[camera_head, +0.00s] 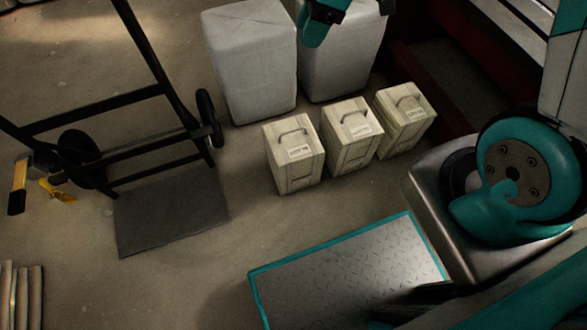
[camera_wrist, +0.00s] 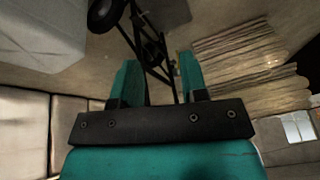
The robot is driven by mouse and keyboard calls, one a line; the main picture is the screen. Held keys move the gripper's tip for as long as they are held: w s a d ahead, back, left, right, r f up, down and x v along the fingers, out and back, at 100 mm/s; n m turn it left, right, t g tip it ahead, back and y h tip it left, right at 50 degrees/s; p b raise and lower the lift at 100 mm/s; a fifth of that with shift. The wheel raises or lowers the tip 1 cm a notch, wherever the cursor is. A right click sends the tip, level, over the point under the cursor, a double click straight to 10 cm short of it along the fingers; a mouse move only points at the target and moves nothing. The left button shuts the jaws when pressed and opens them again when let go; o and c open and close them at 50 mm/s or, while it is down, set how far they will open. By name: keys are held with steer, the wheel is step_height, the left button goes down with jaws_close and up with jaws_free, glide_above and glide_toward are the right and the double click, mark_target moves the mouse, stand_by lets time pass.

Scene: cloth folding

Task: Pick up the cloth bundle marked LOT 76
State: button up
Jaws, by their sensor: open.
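Three small cream block-shaped bundles with handles and pale labels stand in a row on the floor in the head view: the left bundle (camera_head: 293,170), the middle bundle (camera_head: 351,150) and the right bundle (camera_head: 405,135). Their label print is too small to read, so I cannot tell which is LOT 76. A teal part of my gripper (camera_head: 314,32) shows at the top edge, in front of the large white blocks and apart from the bundles. In the wrist view my gripper (camera_wrist: 161,75) has its two teal fingers apart with nothing between them. No small bundle shows there.
Two large white wrapped blocks, left (camera_head: 250,65) and right (camera_head: 343,55), stand behind the row. A black hand truck (camera_head: 172,205) is at left, with a yellow-handled item (camera_head: 20,180) nearby. Stacked pale slats (camera_wrist: 235,55) show in the wrist view.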

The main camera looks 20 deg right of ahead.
steer(key=w+d+f+n+b, duration=0.2)
steer(key=f+b, duration=0.3)
steer(key=f, duration=0.7)
steer(key=w+d+f+n+b, duration=0.1)
steer(key=w+d+f+b, duration=0.2)
steer(key=f+b, duration=0.55)
steer(key=b, duration=0.4)
glide_toward(294, 130)
steer(key=x, duration=0.5)
steer(key=shift+s, duration=0.1)
steer(key=b+x, duration=0.4)
steer(key=x, duration=0.2)
steer(key=shift+d, duration=0.1)
steer(key=shift+r, duration=0.1)
jaws_close()
steer(key=shift+w+r, duration=0.1)
steer(key=shift+w, duration=0.1)
